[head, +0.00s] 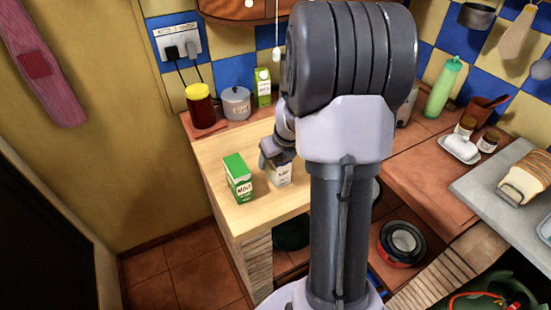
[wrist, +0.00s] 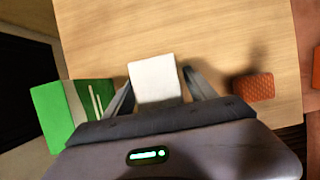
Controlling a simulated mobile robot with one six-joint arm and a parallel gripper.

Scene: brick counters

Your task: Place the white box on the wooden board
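The white box (head: 280,174) is a small carton with dark print on its side, just below my gripper (head: 276,150) in the head view. In the wrist view, the white top of the box (wrist: 155,80) lies between the two fingers of my gripper (wrist: 160,82). The left finger is close against the box, and a narrow strip of wood shows at the right finger, so the gripper looks open around it. The wooden board (head: 225,150) is the pale wood top beneath. The box appears upright over it; its base contact is partly unclear.
A green and white carton (head: 239,179) stands on the board left of the box. A textured orange-brown object (wrist: 252,87) lies right of it in the wrist view. A red-brown jar (head: 200,108), grey canister (head: 236,104) and green carton (head: 263,88) stand behind. Bare wood lies between.

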